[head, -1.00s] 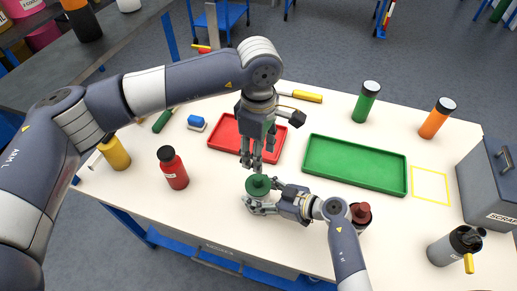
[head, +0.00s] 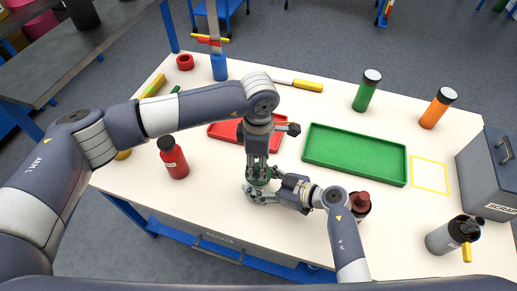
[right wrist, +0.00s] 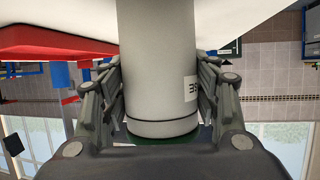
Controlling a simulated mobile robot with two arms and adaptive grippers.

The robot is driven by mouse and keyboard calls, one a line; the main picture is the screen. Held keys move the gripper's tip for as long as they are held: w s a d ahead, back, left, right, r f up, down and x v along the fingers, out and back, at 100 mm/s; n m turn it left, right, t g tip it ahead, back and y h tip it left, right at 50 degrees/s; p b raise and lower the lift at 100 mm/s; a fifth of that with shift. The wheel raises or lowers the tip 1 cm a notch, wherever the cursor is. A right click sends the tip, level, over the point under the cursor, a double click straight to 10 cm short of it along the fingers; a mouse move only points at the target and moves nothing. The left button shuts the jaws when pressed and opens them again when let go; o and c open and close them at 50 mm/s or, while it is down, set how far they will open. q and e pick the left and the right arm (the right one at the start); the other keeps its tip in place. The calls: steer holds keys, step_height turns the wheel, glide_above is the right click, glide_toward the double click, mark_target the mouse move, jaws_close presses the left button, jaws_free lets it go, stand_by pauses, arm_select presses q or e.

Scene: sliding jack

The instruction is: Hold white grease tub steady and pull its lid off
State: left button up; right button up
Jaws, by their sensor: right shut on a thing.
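The white grease tub (right wrist: 158,65) fills the middle of the right wrist view, where it appears upside down, with its green lid (right wrist: 165,140) at the bottom. In the head view the green lid (head: 258,183) shows between the grippers, and the tub's body is mostly hidden. My right gripper (head: 252,196) is shut on the tub, with a finger on each side of its body. My left gripper (head: 257,176) points straight down at the lid, its fingertips at the lid. How tightly its fingers close there is hidden.
A red bottle (head: 173,160) stands to the left. A red tray (head: 222,131) and a green tray (head: 355,180) lie beyond. A grey scrap box (head: 485,180) is at right.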

arm_select(q)
steer(key=shift+f, duration=1.25)
arm_select(e)
steer(key=shift+f, duration=0.1)
arm_select(q)
jaws_close()
steer(key=shift+r, duration=0.2)
steer(key=shift+r, duration=1.45)
arm_select(e)
steer(key=o, duration=1.3)
